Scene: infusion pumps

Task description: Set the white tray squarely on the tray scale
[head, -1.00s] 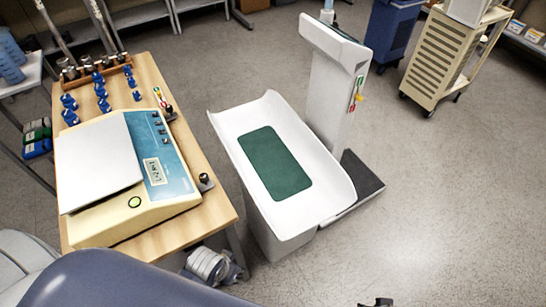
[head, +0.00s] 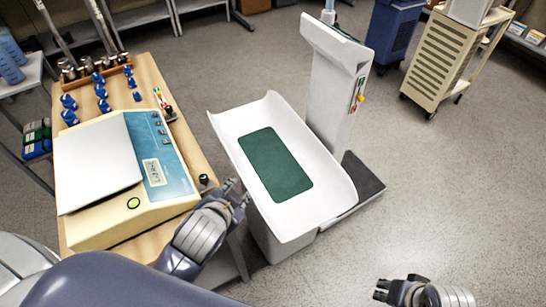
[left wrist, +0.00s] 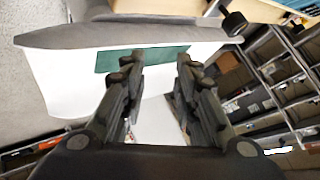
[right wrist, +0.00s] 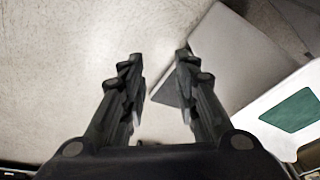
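A white curved tray (head: 232,122) with raised ends and a green mat (head: 275,165) rests on the pedestal of a white column scale (head: 333,85). I cannot tell whether it sits square. A beige scale (head: 130,204) with a flat white plate (head: 95,165) stands on the wooden table. My left gripper (head: 242,192) is open and empty by the tray's left edge; the left wrist view shows the tray (left wrist: 65,80) beyond its fingers (left wrist: 160,58). My right gripper (head: 380,289) is open and empty over the floor, right of and nearer than the tray.
A dark plate (head: 360,178) lies at the column's foot. A beige cart (head: 450,60) and a blue cabinet (head: 392,30) stand at the back right. The floor at right is clear.

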